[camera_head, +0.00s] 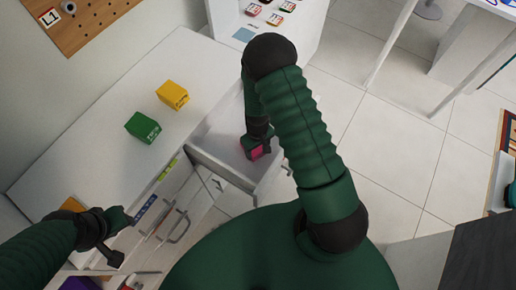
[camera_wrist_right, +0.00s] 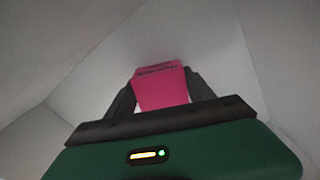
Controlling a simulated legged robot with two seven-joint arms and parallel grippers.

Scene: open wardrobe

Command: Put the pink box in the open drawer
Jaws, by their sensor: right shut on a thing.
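The pink box (camera_head: 257,152) is inside the open drawer (camera_head: 222,160), partly covered by my right gripper in the head view. In the right wrist view the pink box (camera_wrist_right: 162,88) stands between the two dark fingers of my right gripper (camera_wrist_right: 160,92). The right gripper (camera_head: 257,146) is shut on the box, with pale drawer walls around it. Whether the box touches the drawer floor cannot be told. My left gripper (camera_head: 118,238) is at the lower left, beside the cabinet front, and holds nothing that I can see; its finger gap is unclear.
A green box (camera_head: 143,127) and a yellow box (camera_head: 172,95) stand on the white cabinet top (camera_head: 105,135). Closed drawers with metal handles (camera_head: 178,228) lie left of the open one. A white shelf unit (camera_head: 228,22) stands behind.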

